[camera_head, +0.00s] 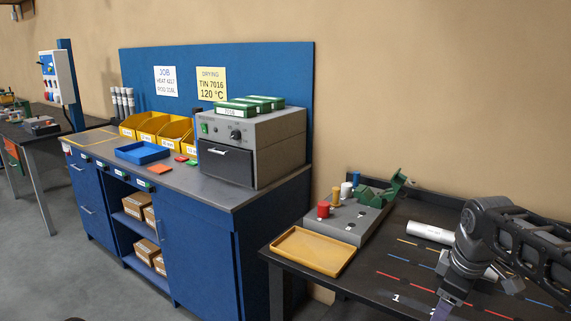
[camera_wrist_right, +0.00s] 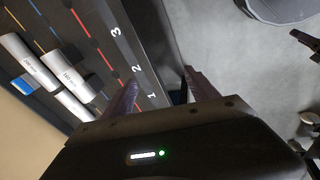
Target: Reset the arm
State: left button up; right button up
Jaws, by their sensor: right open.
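My right arm comes in from the right in the head view, and my right gripper (camera_head: 440,312) points down over the front edge of the dark table at the right, partly cut off by the frame. In the right wrist view the right gripper (camera_wrist_right: 158,92) is open, its two purple-grey fingers apart with nothing between them. My left gripper is in neither view.
The dark table (camera_head: 388,262) has numbered coloured lines and white labelled cylinders (camera_wrist_right: 28,60). A yellow tray (camera_head: 313,251) and a grey fixture block (camera_head: 350,222) with coloured knobs stand at its left. A blue bench with a grey oven (camera_head: 252,148) stands further left.

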jog(key=w+a+f+m+t+y, duration=0.2)
jog(key=w+a+f+m+t, duration=0.1)
jog(key=w+a+f, duration=0.4)
jog(key=s+a+f+m+y, duration=0.1)
jog(key=s+a+f+m, duration=0.1)
jog(key=a+f, duration=0.5)
jog(key=s+a+f+m+y, duration=0.1)
jog(key=s+a+f+m, duration=0.15)
jog(key=f, duration=0.75)
jog(key=s+a+f+m+g, duration=0.1)
jog(key=s+a+f, duration=0.3)
jog(key=s+f, duration=0.2)
jog(key=s+a+f+m+g, duration=0.1)
jog(key=s+a+f+g, duration=0.1)
jog(key=s+f, duration=0.4)
jog(key=s+a+f+m+g+y, duration=0.1)
jog(key=s+a+f, duration=0.4)
jog(key=s, duration=0.9)
notch_tip(320, 180, down, 2)
jog(key=shift+a+g, duration=0.3)
jog(key=shift+g, duration=0.4)
